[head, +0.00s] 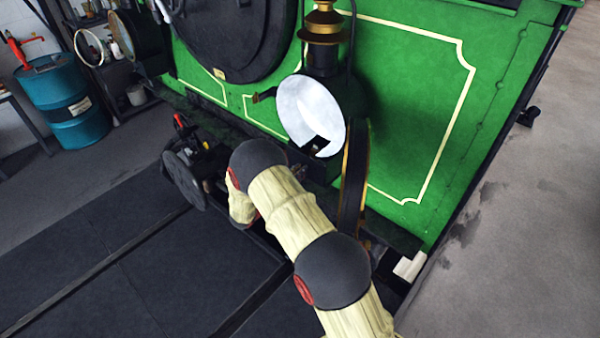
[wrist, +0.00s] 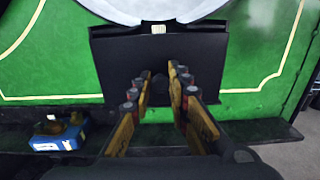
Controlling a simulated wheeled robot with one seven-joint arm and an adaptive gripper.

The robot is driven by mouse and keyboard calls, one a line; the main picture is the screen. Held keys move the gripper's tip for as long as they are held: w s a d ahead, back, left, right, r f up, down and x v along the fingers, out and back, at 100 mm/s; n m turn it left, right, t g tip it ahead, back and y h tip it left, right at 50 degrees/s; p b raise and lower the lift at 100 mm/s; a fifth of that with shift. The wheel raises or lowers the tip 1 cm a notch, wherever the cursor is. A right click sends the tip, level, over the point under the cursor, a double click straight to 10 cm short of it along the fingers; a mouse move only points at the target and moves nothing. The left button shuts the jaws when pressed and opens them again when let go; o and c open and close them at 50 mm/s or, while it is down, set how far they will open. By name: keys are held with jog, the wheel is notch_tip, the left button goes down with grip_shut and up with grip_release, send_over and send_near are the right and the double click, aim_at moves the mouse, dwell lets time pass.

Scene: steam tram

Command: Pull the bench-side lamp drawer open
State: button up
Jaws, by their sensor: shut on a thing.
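The lamp (head: 310,115) is on the green front of the tram, with a round white reflector and a brass chimney top. In the wrist view the reflector (wrist: 150,8) shows at the top edge. Below it is a dark panel (wrist: 208,60), seemingly the lamp drawer's front. My gripper (wrist: 160,80) is in front of this panel, its two fingers closed in on a small dark knob that is hard to make out between the tips. In the head view my arm hides the gripper and most of the drawer. How far the drawer stands out cannot be told.
A dark ledge (wrist: 240,132) runs along the tram's front below the lamp. A blue box (wrist: 60,132) stands on it at the left in the wrist view. A blue drum (head: 65,100) stands at the far left. The grey floor (head: 520,250) at right is clear.

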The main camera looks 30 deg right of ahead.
jog(key=shift+s, duration=0.1)
grip_shut()
jog(key=b+v, duration=0.1)
jog(key=v, duration=1.3)
jog(key=shift+s+a+b, duration=0.15)
jog(key=shift+a+b, duration=0.1)
jog(key=shift+b, duration=0.15)
jog(key=o, duration=0.6)
grip_release()
jog(key=v, duration=1.2)
jog(key=shift+r, duration=0.2)
